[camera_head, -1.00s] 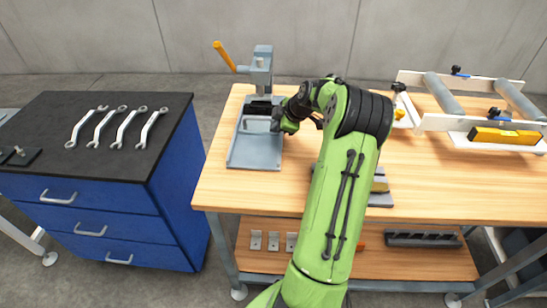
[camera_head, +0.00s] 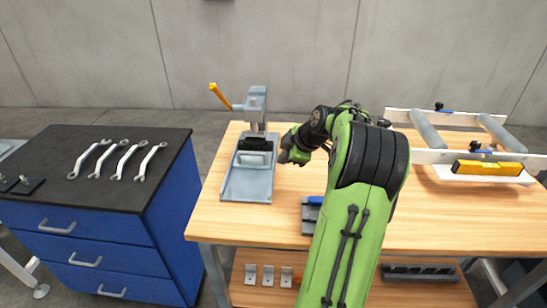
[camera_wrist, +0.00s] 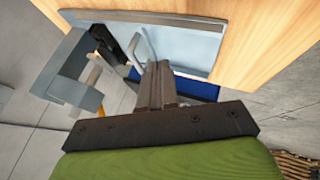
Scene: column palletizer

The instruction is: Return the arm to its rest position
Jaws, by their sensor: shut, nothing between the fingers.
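My green arm rises from the bottom of the head view and bends left over the workbench. My gripper (camera_head: 288,155) is above the bench, just right of a grey press (camera_head: 255,110) with an orange lever. In the wrist view my gripper (camera_wrist: 157,68) has its two dark fingers together with nothing between them. Beyond the fingers the wrist view shows the press's light base plate (camera_wrist: 190,45) and its loop handle. Whether the fingertips touch anything is not visible, but they look apart from the press.
The wooden workbench (camera_head: 450,225) holds a grey-blue block (camera_head: 310,214) partly behind my arm. A roller conveyor with a yellow level (camera_head: 488,167) stands at right. A blue drawer cabinet (camera_head: 90,250) with several wrenches is at left. Brackets (camera_head: 268,275) lie on the lower shelf.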

